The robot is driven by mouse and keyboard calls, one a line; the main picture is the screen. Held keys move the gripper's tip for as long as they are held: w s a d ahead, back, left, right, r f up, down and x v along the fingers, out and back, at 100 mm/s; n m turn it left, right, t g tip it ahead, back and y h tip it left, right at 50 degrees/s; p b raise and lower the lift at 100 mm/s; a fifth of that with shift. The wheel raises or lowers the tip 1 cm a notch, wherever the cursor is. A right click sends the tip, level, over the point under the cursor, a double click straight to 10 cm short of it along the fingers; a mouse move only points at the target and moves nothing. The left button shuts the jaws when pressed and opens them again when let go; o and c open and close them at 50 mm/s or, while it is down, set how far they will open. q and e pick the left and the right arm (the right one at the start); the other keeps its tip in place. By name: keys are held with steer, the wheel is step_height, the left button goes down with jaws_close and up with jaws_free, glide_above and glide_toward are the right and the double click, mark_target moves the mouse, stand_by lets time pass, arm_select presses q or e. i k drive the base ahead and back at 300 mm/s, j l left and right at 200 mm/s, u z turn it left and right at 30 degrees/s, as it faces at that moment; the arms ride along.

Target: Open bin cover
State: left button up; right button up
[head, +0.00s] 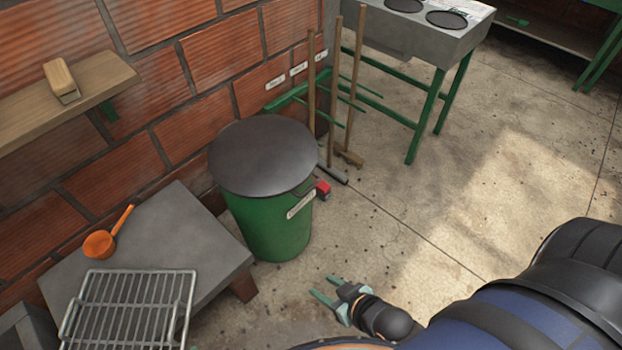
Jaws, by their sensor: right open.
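The bin (270,225) is a green cylinder with a pale label, standing on the floor against the brick wall. Its cover (262,157) is a dark grey round disc lying flat on top, so the bin looks closed. A small red part (323,189) shows at the right side near the rim, by a dark handle. My right gripper (322,291) is low in front of the bin, to its lower right. Its two pale green fingers are apart with nothing between them, and it is not touching the bin. My left gripper is not in view.
A low grey table (165,235) with an orange ladle (108,239) and a wire rack (130,305) stands left of the bin. Wooden-handled tools (333,90) lean behind it. A wall shelf (60,105) holds a brush. Floor to the right is clear.

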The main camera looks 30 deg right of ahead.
mark_target(259, 157)
steer(key=i+l+u, duration=0.2)
steer(key=l, duration=0.35)
steer(key=i+l+u, duration=0.15)
steer(key=l, duration=0.45)
steer(key=l+u, duration=0.2)
steer(key=l, duration=0.4)
